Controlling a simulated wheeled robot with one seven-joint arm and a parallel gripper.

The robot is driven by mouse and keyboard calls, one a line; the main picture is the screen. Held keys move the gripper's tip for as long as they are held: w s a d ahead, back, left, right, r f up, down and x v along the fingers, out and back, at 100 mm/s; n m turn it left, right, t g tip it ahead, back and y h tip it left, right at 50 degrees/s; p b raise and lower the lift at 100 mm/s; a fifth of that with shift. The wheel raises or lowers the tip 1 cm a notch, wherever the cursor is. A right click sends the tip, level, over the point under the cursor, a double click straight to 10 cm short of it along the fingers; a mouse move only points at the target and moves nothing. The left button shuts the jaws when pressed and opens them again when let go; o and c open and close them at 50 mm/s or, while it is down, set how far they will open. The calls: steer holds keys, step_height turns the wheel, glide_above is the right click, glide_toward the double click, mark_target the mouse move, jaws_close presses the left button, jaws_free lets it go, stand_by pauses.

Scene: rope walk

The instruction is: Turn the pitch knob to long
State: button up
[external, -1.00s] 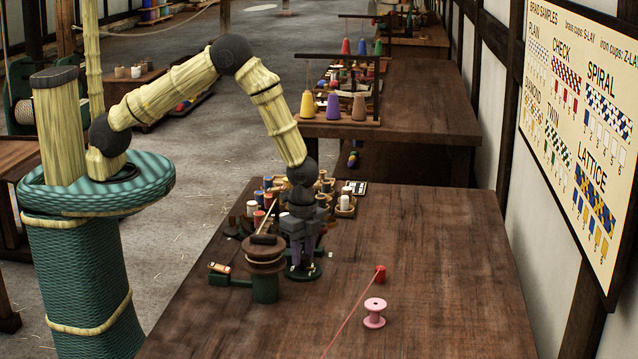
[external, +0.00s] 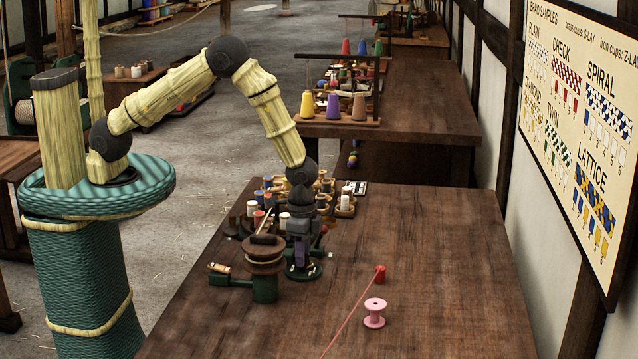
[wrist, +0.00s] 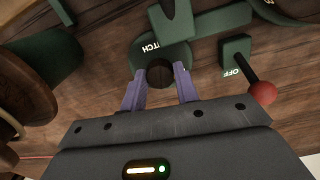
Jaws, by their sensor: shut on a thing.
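The pitch knob (wrist: 160,74) is a dark round knob on a green plate (wrist: 146,52) in the wrist view. Part of a white "PITCH" label shows upside down on the plate. My gripper (wrist: 160,80) points down at it, with its purple fingers on either side of the knob, shut on it. In the external view my gripper (external: 300,248) stands over the green round base (external: 304,273), and hides the knob. I cannot read the knob's pointer or see a "long" mark.
A lever with a red ball (wrist: 262,93) by an "OFF" plate (wrist: 235,52) is close on the right in the wrist view. A wooden reel (external: 265,250) stands just left of my gripper. Spools crowd behind it. A pink spool (external: 375,313) stands at the right front; the right side is mostly clear.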

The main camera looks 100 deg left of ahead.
steer(key=shift+n, duration=1.3)
steer(key=o, duration=1)
steer(key=shift+c, duration=0.2)
step_height(320, 180, up, 18)
steer(key=b, duration=0.2)
steer(key=shift+a+f, duration=0.15)
steer(key=shift+f, duration=0.1)
